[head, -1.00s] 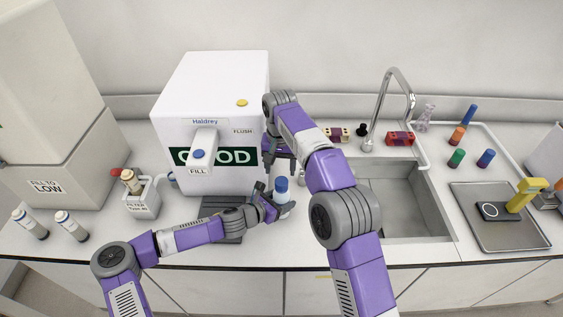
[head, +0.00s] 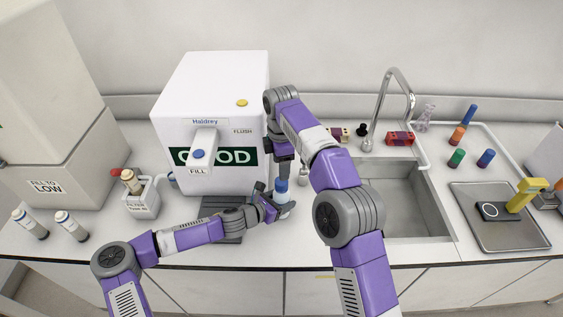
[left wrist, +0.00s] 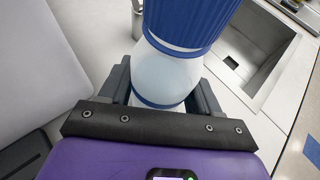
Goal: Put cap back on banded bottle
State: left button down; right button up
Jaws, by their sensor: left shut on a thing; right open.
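The banded bottle (left wrist: 168,75) is white with a blue band near its base, seen large in the left wrist view. A ribbed blue cap (left wrist: 188,20) sits on top of it; I cannot tell how tightly. In the head view the bottle (head: 283,207) stands upright at the counter's front, with the blue cap (head: 281,187) uppermost. My left gripper (head: 279,207) is shut on the bottle, its fingers on either side. My right gripper (head: 283,170) is open, pointing down just above the cap and partly hidden behind my right arm.
A white water dispenser (head: 210,110) with a dark drip tray (head: 222,236) stands behind and left of the bottle. A sink (head: 405,205) lies to the right. Capped bottles (head: 486,158) and a metal tray (head: 498,238) are farther right. The counter's front edge is close.

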jog(key=n, duration=0.6)
jog(key=shift+r, duration=0.2)
jog(key=shift+f, duration=4.05)
